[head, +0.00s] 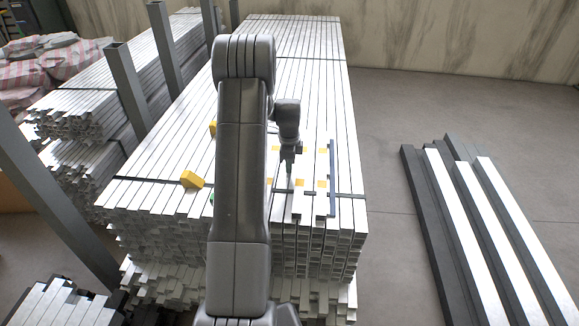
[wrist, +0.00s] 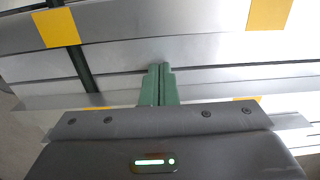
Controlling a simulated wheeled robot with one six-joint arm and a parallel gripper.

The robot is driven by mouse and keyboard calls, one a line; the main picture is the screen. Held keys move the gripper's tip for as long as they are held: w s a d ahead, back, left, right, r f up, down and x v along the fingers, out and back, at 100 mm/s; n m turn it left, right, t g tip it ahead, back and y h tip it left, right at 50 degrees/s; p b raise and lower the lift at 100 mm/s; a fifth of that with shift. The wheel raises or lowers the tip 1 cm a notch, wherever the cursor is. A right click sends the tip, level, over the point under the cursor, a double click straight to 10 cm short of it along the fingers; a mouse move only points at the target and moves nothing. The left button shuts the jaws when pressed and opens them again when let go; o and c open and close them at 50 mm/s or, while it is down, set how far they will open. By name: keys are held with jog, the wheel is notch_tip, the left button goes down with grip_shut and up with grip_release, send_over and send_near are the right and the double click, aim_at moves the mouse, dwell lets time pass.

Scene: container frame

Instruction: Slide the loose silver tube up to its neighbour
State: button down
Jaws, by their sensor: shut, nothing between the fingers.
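Silver tubes with yellow marks lie on top of a large stack of silver tubes. One silver tube (head: 319,205) lies at the right, beside a thin dark blue bar (head: 331,178); another marked tube (head: 298,205) is just left of it. I cannot tell for sure which is the loose one. My gripper (head: 289,182) is low over the stack at their left. In the wrist view its green fingers (wrist: 160,70) are shut and empty, tips at the near edge of a marked tube (wrist: 165,20); contact is unclear. Another marked tube is partly hidden behind my gripper body.
A dark strap (head: 345,196) crosses the stack. Yellow blocks (head: 192,179) sit on the stack at left. Grey posts (head: 125,85) stand at the left, beside more tube piles. Dark and silver bars (head: 480,210) lie on the floor at right, with clear floor between.

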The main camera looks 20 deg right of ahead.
aim_at(305, 167)
jog(key=shift+s+d, duration=0.3)
jog(key=shift+d, duration=0.3)
jog(key=d, duration=0.1)
jog(key=s+d, duration=0.2)
jog(key=d, duration=0.1)
jog(key=shift+d+r+p, duration=0.1)
jog(key=shift+p, duration=0.25)
jog(key=shift+a, duration=0.2)
